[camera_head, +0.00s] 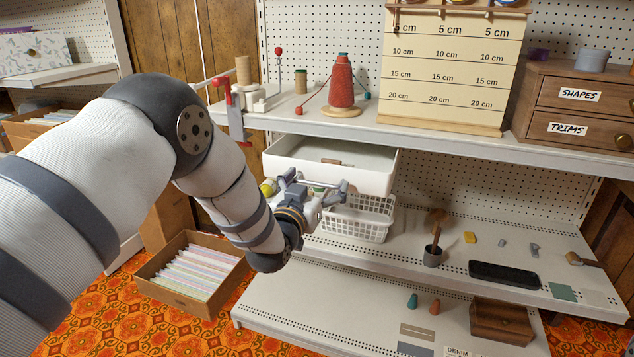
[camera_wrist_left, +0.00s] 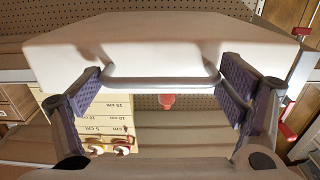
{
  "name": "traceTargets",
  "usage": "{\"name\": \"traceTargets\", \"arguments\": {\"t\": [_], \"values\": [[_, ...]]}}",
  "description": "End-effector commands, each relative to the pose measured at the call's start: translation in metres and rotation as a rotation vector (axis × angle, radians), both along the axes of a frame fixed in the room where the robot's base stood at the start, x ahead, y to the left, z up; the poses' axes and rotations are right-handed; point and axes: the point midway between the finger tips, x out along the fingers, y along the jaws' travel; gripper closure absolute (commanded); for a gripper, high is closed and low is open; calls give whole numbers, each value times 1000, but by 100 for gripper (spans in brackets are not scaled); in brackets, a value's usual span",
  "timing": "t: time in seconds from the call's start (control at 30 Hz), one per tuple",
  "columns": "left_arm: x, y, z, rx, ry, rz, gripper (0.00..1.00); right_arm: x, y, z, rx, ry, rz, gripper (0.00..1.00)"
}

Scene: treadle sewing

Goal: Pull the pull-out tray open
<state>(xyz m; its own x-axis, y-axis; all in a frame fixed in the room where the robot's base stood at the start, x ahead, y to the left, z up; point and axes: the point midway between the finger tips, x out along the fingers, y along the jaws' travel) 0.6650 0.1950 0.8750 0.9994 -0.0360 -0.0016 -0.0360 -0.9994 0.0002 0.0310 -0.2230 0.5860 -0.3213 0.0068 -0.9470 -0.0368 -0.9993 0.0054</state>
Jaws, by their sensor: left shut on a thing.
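The white pull-out tray (camera_head: 365,182) hangs under the upper shelf. Its front part stands out past the shelf edge, and its open top shows a small brown item inside. My left gripper (camera_head: 314,187) is at the tray's front. In the left wrist view, the tray's front face (camera_wrist_left: 160,48) fills the upper part, and its pale bar handle (camera_wrist_left: 160,82) spans between the two purple-padded fingers. The left gripper (camera_wrist_left: 160,92) is shut on the handle, with a pad at each end. My right gripper is in neither view.
A white basket (camera_head: 365,222) stands below the tray on the lower shelf. A red thread cone (camera_head: 341,82) and a clamp-like red-handled device (camera_head: 236,105) stand on the upper shelf. A box of files (camera_head: 190,275) sits on the floor at left.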

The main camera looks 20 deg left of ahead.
Motion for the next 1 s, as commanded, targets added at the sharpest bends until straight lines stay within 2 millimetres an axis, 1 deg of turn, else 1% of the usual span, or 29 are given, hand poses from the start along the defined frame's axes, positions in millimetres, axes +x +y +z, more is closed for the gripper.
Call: {"name": "traceTargets", "arguments": {"t": [0.03,0.33,0.37,0.4,0.87,0.93,1.0], "values": [[1,4,2,9,-6,8,61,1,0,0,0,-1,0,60],[1,5,2,9,-6,9,61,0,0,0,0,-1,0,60],[1,5,2,9,-6,10,7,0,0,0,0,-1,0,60],[1,5,2,9,-6,10,2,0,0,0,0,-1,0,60],[-1,2,1,2,-3,4,2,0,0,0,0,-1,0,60],[-7,2,0,2,-1,3,2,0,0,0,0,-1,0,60],[-21,2,0,2,1,3,2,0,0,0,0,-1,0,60]]}}
